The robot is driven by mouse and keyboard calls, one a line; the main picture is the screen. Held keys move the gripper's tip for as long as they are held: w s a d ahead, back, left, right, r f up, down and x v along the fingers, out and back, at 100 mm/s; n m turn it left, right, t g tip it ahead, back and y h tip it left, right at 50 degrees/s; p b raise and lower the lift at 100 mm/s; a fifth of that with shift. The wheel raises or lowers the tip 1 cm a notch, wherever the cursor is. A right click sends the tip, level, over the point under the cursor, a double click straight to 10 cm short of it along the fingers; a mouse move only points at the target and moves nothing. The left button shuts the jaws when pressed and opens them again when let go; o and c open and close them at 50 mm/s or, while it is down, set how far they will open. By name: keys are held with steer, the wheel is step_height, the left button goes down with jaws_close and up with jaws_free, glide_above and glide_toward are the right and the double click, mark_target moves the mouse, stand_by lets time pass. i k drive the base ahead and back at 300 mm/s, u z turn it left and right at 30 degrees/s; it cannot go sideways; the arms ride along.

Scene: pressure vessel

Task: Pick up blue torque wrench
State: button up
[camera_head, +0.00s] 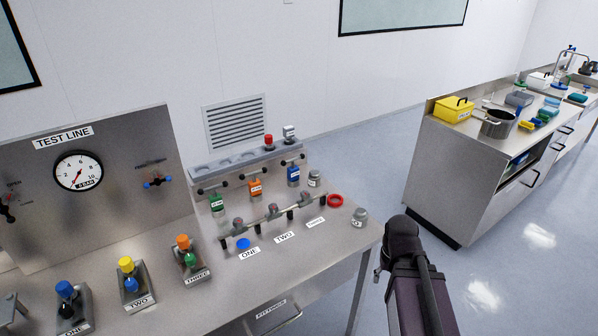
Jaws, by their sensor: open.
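A blue tool with a white label and a black crossbar (293,174) stands upright at the right end of a row at the back of the steel bench. It looks like the blue torque wrench. Similar orange (256,188) and green (217,203) tools stand to its left. My arm (405,245) rises from the bottom of the view, right of the bench and apart from the blue tool. I cannot make out my gripper's fingers; the arm's end is dark and turned away.
A rail with several dark fittings (274,211) runs in front of the tools. A red ring (335,200) and a small metal jar (360,217) lie near the bench's right edge. A gauge panel (110,190) stands left. Open floor separates the bench from a cabinet (455,180).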

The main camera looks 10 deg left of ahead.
mark_target(293, 171)
steer(key=u, duration=0.15)
steer(key=i, duration=1.1)
steer(key=u, duration=0.55)
